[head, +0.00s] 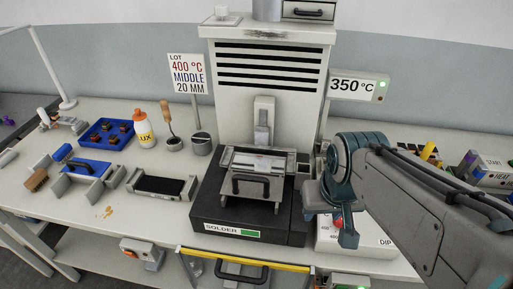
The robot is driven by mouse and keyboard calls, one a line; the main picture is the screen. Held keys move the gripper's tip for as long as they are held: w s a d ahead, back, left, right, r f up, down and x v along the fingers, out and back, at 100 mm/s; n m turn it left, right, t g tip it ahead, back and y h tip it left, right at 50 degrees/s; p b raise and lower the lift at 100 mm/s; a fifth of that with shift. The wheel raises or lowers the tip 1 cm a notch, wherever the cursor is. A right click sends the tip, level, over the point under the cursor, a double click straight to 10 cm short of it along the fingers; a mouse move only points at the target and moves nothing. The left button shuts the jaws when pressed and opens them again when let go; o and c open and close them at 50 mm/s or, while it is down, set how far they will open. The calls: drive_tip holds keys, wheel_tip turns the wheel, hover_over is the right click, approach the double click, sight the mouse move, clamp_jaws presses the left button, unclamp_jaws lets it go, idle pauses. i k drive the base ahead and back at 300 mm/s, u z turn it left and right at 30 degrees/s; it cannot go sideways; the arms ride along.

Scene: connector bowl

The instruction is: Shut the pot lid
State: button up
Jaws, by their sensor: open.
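The solder pot (205,205) is a black box with a "SOLDER" label and a green patch, at the middle of the bench. On top is its grey metal lid plate (236,200) with a dark handle (251,186) at the front. A bright silvery strip (258,163) shows behind the handle plate, so the pot's top looks at least partly uncovered. My gripper (338,230) hangs just right of the pot, pointing down, apart from the handle. It is open and seems empty; its fingertips are small and partly hidden by the wrist.
A grey slotted tower (270,70) stands behind the pot. A "350 °C" display (354,88) and "LOT 400 °C MIDDLE 20 MM" sign (188,75) flank it. A white "DIP" box (372,245) lies below my gripper. A yellow rail (245,259) runs in front. A black-topped tray (161,184) sits left.

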sight(255, 187)
drive_tip(key=k, duration=0.5)
drive_tip(key=u, duration=1.75)
drive_tip(key=k, duration=0.65)
drive_tip(key=z, duration=0.9)
drive_tip(key=i, duration=0.5)
